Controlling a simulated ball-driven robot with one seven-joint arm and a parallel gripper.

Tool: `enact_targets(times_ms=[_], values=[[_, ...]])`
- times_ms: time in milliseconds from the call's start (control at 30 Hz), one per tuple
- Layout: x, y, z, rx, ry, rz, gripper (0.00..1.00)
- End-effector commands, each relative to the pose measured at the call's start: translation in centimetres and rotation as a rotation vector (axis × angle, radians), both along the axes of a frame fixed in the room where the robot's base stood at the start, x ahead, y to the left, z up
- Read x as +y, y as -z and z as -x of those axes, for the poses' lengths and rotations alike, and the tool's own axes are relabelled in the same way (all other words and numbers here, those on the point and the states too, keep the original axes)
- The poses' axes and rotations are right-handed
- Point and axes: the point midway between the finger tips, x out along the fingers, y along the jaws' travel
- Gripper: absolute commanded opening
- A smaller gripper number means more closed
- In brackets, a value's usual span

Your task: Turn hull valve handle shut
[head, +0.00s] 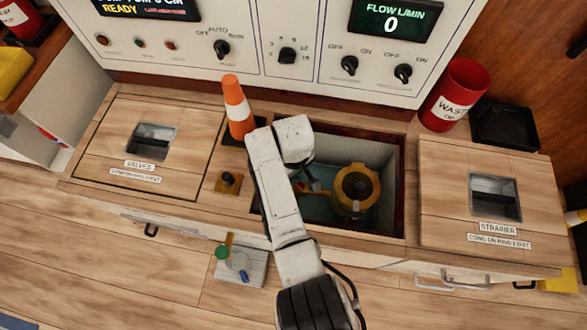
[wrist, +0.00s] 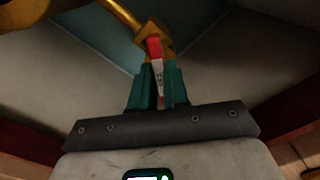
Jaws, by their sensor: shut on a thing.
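The hull valve handle (wrist: 154,48) is a red lever with a white label, joined to a brass fitting (wrist: 147,30) at the end of a brass pipe in the wrist view. My gripper (wrist: 157,88) has teal fingers, and they are shut on the lever. In the head view my arm reaches down into an open bilge compartment (head: 396,190), left of a round brass body (head: 356,190). My arm hides most of the gripper and handle there.
Closed hatches marked valves (head: 105,135) and strainer (head: 450,165) flank the compartment. An orange cone (head: 236,100) stands behind its left corner. A red waste bin (head: 455,92) stands at the back right. A control panel (head: 270,70) rises behind.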

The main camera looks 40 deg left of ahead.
Motion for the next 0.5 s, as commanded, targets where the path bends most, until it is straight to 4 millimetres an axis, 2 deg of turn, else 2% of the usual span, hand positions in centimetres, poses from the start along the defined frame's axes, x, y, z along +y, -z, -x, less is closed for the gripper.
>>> enact_targets(times_ms=[500], values=[[0.08,-0.07,-0.30,-0.002,-0.452,-0.002,0.00]])
